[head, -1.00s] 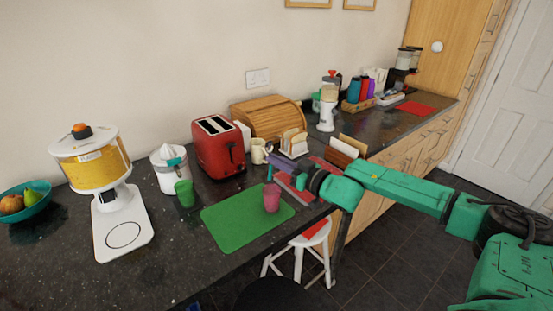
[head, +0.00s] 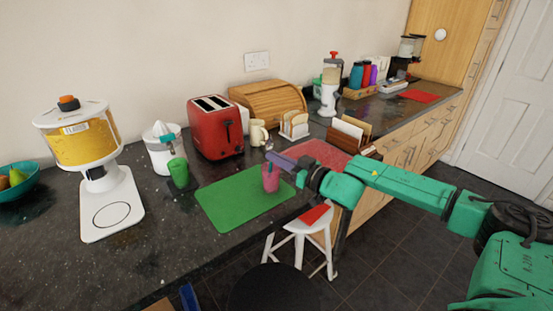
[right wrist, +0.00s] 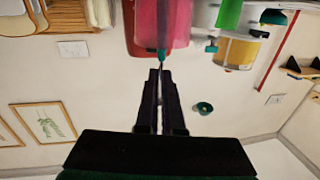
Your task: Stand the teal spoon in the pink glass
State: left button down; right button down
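The pink glass (head: 271,181) stands upright on the green mat (head: 225,202). In the right wrist view the glass (right wrist: 177,22) shows large, just beyond my fingertips. My right gripper (head: 272,156) is just above the glass's rim in the head view. Its fingers (right wrist: 161,72) are close together on the teal spoon (right wrist: 162,54), of which only a small teal piece shows at the tips. In the head view a small greyish spoon end (head: 268,145) sticks up above the fingers. How far the spoon reaches into the glass is unclear. My left gripper is not in view.
A green cup (head: 178,172) stands left of the mat. The red toaster (head: 216,130) and cream mug (head: 258,132) stand behind it. A white stool (head: 300,236) stands below the counter edge.

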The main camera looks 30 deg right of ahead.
jog(key=c, duration=1)
grip_release()
jog(key=shift+s+d+f, duration=0.1)
jog(key=shift+s, duration=0.1)
jog(key=b+v, duration=0.7)
jog(key=v, duration=0.7)
jog(key=shift+s, duration=0.1)
